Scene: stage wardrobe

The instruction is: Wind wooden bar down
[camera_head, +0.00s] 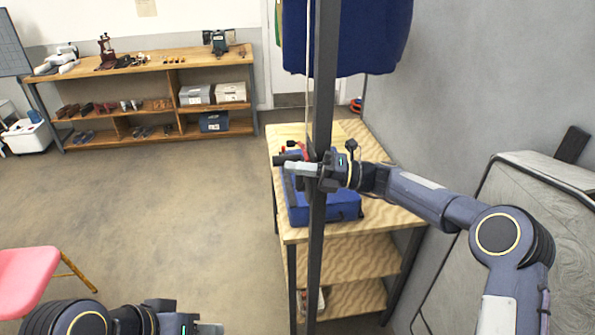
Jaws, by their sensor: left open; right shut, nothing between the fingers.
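No wooden bar can be made out in this view. Blue cloth (375,35) hangs in from above the top edge, behind a tall dark post (322,90). A thin pale cord (308,70) runs down along the post's left side. My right gripper (292,169) is at the post at mid-height, its grey fingers shut with nothing between them. A small dark knob-like part (351,146) shows just above the gripper; whether it is a crank handle I cannot tell. My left gripper (212,328) is open, low at the bottom edge and partly cut off, far from the post.
A wooden table (350,238) with a lower shelf stands behind the post, holding a blue case (345,207). A grey panel (540,195) stands at the right. A pink chair (25,280) is at lower left. A shelf unit (150,92) stands at the back; the floor between is clear.

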